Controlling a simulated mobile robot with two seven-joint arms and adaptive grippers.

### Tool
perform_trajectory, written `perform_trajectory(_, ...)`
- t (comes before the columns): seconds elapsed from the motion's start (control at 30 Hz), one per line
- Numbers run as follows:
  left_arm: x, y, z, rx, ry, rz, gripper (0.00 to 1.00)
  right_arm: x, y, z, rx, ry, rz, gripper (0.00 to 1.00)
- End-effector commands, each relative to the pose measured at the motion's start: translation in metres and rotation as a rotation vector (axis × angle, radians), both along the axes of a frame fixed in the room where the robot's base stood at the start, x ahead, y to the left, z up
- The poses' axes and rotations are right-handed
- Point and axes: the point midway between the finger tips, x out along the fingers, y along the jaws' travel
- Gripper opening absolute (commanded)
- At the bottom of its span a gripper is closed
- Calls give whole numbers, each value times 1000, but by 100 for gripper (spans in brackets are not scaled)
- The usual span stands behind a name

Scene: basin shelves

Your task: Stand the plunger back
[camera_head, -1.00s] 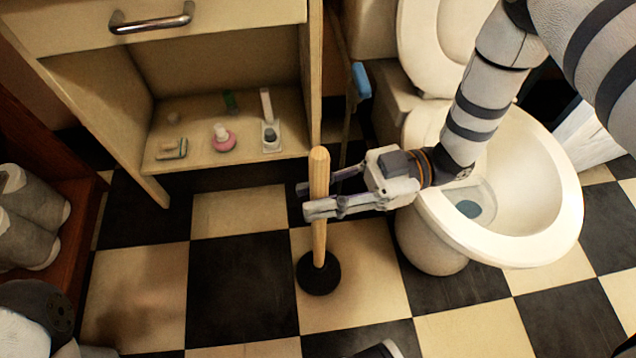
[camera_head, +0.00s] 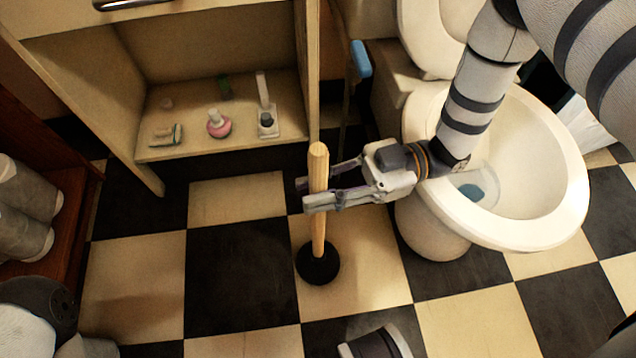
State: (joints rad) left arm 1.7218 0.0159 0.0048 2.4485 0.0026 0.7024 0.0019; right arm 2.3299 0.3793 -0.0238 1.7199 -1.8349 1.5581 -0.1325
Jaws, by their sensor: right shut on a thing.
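The plunger has a pale wooden handle (camera_head: 318,165) and a black rubber cup (camera_head: 318,265). It stands upright on the checkered floor, left of the toilet and in front of the cabinet; I cannot tell whether the cup touches the floor. My right gripper (camera_head: 312,193) comes in from the right and is shut on the upper part of the handle, its fingers on either side. The fingers hide a short part of the handle.
The white toilet (camera_head: 540,200) stands at the right with its lid up. A wooden cabinet (camera_head: 205,60) at the back holds a pink bottle (camera_head: 219,126) and other small items. A dark red-brown shelf unit (camera_head: 75,220) is at the left. The floor (camera_head: 240,280) around the plunger is clear.

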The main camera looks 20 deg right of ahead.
Motion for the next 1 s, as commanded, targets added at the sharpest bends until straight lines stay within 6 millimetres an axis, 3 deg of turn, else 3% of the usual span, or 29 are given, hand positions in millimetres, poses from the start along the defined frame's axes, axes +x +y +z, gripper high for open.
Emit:
perform_trajectory(0.83, -1, 0, -3, 0, 4, 0, 40, 0, 0, -7, 3, -1, 0, 0)
perform_trajectory(0.87, -1, 0, -3, 0, 4, 0, 40, 0, 0, -7, 3, -1, 0, 27)
perform_trajectory(0.9, -1, 0, -3, 0, 4, 0, 40, 0, 0, -7, 2, -1, 0, 36)
perform_trajectory(0.93, -1, 0, -3, 0, 4, 0, 40, 0, 0, -7, 2, -1, 0, 43)
perform_trajectory(1.0, -1, 0, -3, 0, 4, 0, 40, 0, 0, -7, 2, -1, 0, 43)
